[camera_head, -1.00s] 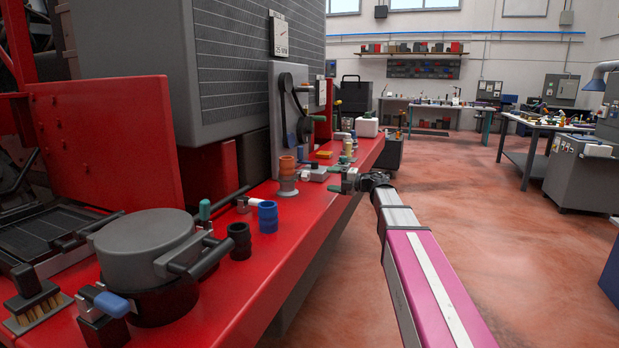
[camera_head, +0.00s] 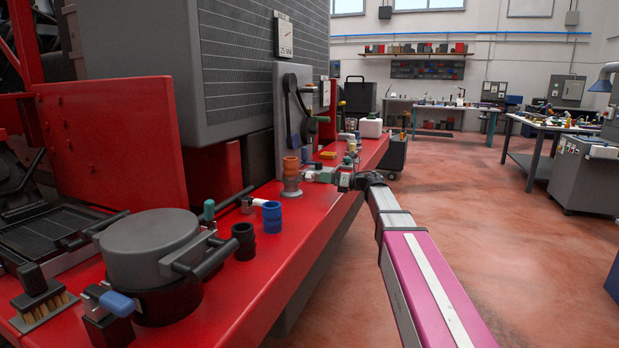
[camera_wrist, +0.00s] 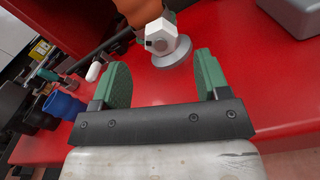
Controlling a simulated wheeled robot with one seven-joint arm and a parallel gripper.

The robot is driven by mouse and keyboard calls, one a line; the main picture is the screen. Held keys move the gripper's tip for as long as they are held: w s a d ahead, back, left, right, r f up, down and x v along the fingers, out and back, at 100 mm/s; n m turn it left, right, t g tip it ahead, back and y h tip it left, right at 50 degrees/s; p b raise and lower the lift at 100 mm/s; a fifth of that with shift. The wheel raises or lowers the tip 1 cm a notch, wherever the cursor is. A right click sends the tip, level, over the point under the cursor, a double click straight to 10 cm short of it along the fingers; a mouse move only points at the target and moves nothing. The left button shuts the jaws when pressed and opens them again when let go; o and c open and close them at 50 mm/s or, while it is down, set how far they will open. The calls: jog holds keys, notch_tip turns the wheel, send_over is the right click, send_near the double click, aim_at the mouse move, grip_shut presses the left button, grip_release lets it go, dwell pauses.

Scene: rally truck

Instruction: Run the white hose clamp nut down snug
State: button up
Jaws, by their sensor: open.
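The white hose clamp nut (camera_wrist: 160,37) shows in the wrist view as a white hex block. It sits against an orange hose piece (camera_wrist: 138,10), just above a round grey flange (camera_wrist: 174,54). My gripper (camera_wrist: 163,68) is open and empty, its two green fingers spread below the nut, which appears between and beyond their tips. In the head view my gripper (camera_head: 320,174) is beside the orange hose stack (camera_head: 291,166) on its grey base (camera_head: 291,188). Whether a finger touches the nut cannot be told. The nut is too small to make out in the head view.
The red deck (camera_head: 285,250) carries a blue hose piece (camera_head: 272,217), a black one (camera_head: 243,241) and a large grey-lidded pot (camera_head: 148,248) nearer. A grey upright panel (camera_head: 292,115) stands behind the orange stack. A white canister (camera_head: 371,127) stands farther back.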

aim_at(313, 176)
jog(key=x, duration=0.7)
jog(key=shift+w+a, duration=0.1)
jog(key=shift+a, duration=0.15)
jog(key=c, duration=0.9)
